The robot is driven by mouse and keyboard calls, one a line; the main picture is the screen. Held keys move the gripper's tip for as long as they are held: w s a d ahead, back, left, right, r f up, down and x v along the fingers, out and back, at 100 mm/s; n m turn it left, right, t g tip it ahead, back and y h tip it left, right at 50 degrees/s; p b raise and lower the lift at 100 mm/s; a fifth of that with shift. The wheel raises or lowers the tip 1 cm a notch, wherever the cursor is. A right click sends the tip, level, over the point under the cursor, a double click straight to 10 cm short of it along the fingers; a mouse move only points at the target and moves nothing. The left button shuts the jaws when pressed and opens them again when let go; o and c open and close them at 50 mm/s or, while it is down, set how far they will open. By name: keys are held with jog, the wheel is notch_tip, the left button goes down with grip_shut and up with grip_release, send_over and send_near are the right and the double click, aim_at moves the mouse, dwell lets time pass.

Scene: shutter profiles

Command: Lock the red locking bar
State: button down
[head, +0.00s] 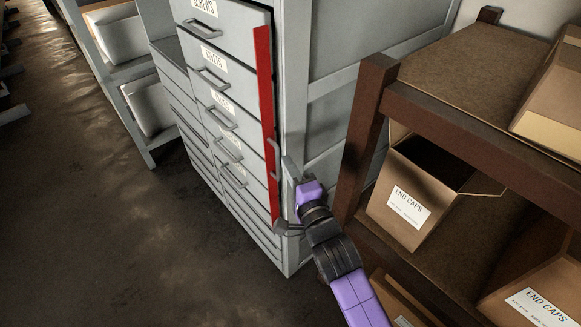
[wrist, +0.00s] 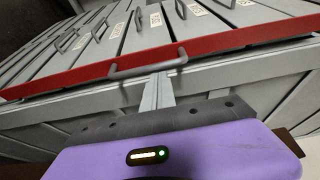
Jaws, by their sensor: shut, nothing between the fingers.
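The red locking bar (head: 266,120) runs upright along the right edge of the grey drawer cabinet's front in the head view. It also crosses the wrist view (wrist: 80,75) as a long red strip with a grey handle (wrist: 148,67) on it. My gripper (head: 283,190) is at the lower right of the bar, beside the cabinet's front corner. In the wrist view its fingers (wrist: 158,92) are together and empty, with their tips close to the bar's handle. I cannot tell whether they touch it.
The grey cabinet (head: 225,105) has several labelled drawers with handles, all looking closed. A brown shelf (head: 365,130) with cardboard END CAPS boxes (head: 412,200) stands close on the right of my arm. A grey rack with white bins (head: 118,38) is at the left. The floor in front is clear.

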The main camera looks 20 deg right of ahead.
aim_at(267, 171)
jog(key=shift+a+f, duration=0.1)
jog(key=shift+a, duration=0.05)
jog(key=a+b, duration=0.1)
jog(key=b, duration=0.2)
jog(key=shift+a+f, duration=0.15)
jog(key=shift+f, duration=0.05)
jog(key=a+b, duration=0.1)
jog(key=b, duration=0.2)
jog(key=shift+w+a, duration=0.15)
jog(key=w+a+b, duration=0.1)
jog(key=a+b, duration=0.1)
jog(key=b, duration=0.2)
jog(key=w+a+b, duration=0.2)
jog(key=b, duration=0.3)
jog(key=shift+w+a+r, duration=0.1)
jog(key=shift+a+r, duration=0.05)
jog(key=shift+r, duration=0.05)
jog(key=shift+w+a+b, duration=0.15)
jog(key=shift+w+b, duration=0.05)
jog(key=shift+b, duration=0.5)
